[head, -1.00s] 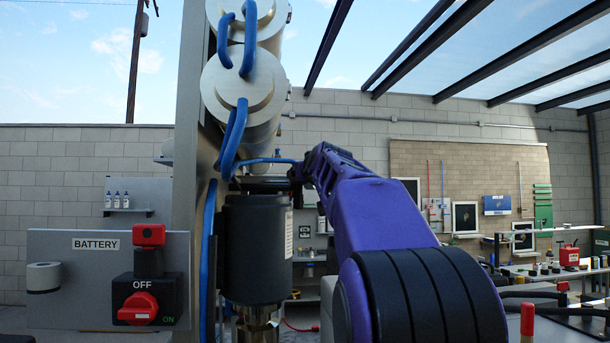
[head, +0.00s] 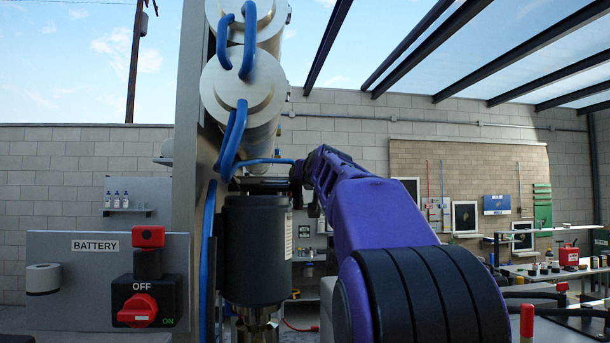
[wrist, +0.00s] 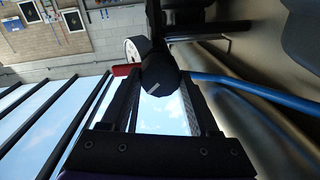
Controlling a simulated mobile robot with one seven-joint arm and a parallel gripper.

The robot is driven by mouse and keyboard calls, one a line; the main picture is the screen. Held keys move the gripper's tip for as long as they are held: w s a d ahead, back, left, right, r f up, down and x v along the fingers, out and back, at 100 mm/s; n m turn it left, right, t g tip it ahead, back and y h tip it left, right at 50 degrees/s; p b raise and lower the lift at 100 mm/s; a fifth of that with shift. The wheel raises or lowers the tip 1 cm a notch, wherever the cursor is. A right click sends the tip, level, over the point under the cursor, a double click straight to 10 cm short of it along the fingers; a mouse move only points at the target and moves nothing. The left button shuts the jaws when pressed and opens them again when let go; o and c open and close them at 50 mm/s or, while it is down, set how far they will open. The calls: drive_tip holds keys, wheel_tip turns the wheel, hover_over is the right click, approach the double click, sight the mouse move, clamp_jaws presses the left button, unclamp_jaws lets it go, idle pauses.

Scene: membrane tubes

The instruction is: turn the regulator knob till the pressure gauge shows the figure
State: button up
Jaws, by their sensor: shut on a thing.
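The black regulator knob (wrist: 161,74) shows in the wrist view, with a short pale mark on its end. My gripper (wrist: 160,90) has its two fingers on either side of the knob and is shut on it. The pressure gauge (wrist: 134,48), with a white face, is just beyond the knob, partly hidden by it. Its face is seen at a slant, and I cannot read needle or figure. In the head view my gripper (head: 300,175) is small and dark beside the membrane tubes; the knob and gauge cannot be made out there.
A blue hose (head: 268,161) runs close to my gripper. The large pale membrane tubes (head: 243,85) are stacked above it, and a black motor (head: 257,250) stands below. A battery panel (head: 70,265) with a red switch (head: 138,309) is at the left.

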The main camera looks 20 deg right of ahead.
drive_tip(key=shift+m, duration=1.5)
drive_tip(key=o, duration=1.4)
drive_tip(key=shift+s, duration=0.1)
